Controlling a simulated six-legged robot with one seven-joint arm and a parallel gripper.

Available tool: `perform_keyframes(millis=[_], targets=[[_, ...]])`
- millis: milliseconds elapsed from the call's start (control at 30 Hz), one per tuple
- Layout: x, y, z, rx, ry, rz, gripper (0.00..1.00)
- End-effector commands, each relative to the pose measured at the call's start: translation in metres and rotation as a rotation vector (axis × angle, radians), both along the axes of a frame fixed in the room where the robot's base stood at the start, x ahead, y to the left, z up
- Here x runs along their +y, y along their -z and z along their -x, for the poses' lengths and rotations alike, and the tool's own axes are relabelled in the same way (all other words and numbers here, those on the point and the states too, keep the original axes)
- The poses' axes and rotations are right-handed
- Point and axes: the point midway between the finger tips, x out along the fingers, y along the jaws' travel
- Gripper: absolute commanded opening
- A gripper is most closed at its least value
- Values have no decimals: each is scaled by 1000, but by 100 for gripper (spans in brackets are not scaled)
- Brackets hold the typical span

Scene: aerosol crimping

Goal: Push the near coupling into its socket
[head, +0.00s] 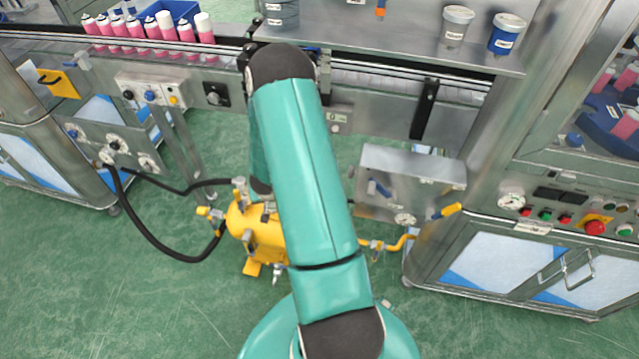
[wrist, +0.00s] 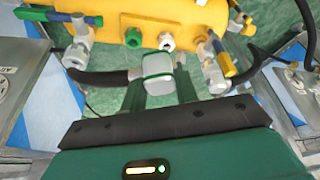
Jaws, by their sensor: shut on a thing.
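My gripper (wrist: 161,88) is shut on a pale grey block-like coupling (wrist: 160,72) at the end of a black hose (wrist: 108,79). The dark green fingers stand on either side of it in the wrist view. The yellow tank (wrist: 185,14) is just beyond, with a pale round port (wrist: 166,42) and a green-ringed port (wrist: 133,38) facing me. The coupling appears apart from these ports. I cannot tell which opening is its socket. In the head view my arm hides the gripper and the coupling; part of the yellow tank (head: 262,235) shows left of the arm.
Metal fittings with valve handles flank the tank at left (wrist: 76,52) and right (wrist: 212,68). Black hoses (head: 160,246) run from the left wall panel (head: 116,140) to the tank. A steel cabinet (head: 500,262) stands at right. The green floor at front left is clear.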

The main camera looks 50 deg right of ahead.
Motion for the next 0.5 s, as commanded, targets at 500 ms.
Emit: perform_keyframes(millis=[500], targets=[[-139,-13,98,-21,429,10,0]])
